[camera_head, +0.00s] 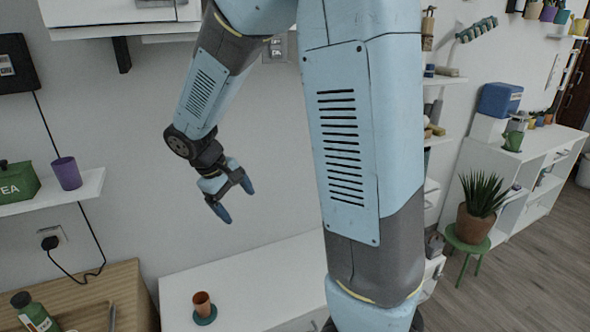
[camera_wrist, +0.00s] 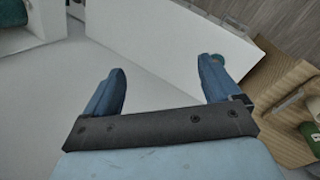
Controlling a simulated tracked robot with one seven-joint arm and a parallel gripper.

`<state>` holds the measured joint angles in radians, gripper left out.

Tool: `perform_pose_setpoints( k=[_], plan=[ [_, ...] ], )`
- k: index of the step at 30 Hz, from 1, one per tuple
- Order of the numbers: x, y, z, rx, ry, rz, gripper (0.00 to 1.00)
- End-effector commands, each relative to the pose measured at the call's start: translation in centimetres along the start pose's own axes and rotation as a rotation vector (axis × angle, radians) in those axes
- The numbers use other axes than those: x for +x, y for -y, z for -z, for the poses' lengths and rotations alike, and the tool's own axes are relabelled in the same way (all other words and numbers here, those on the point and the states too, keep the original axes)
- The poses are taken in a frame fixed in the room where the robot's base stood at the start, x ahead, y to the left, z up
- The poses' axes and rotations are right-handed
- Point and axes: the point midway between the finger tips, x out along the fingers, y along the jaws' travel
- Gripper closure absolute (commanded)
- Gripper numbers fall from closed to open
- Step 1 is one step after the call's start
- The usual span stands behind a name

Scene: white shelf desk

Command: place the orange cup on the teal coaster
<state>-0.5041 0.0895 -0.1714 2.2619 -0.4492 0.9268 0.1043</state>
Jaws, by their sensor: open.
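The orange cup (camera_head: 201,300) stands upright on the white desk, and it appears to rest on the teal coaster (camera_head: 205,320), whose rim shows around its base. My gripper (camera_head: 237,202) is open and empty, in the air well above the desk, up and slightly right of the cup in the head view. In the wrist view the two blue fingers of my gripper (camera_wrist: 163,70) are spread apart with nothing between them.
The white desk (camera_head: 255,285) is clear around the cup. A wooden surface (camera_head: 100,280) with a green bottle (camera_head: 38,315) is at the left. A small shelf above holds a purple cup (camera_head: 66,173) and a green tea box (camera_head: 17,182). A potted plant (camera_head: 477,208) stands at the right.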

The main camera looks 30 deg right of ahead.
Motion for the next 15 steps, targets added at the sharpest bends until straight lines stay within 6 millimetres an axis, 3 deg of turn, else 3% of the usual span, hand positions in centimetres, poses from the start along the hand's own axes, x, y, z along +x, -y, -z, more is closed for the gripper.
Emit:
perform_pose_setpoints(
  k=[6, 15],
  plan=[
    [-3.5, -1.8, -4.5, 0.138, -0.099, 0.083, 0.1],
    [-7.5, -2.9, -10.7, 0.314, -0.241, 0.17, 0.1]
  ],
)
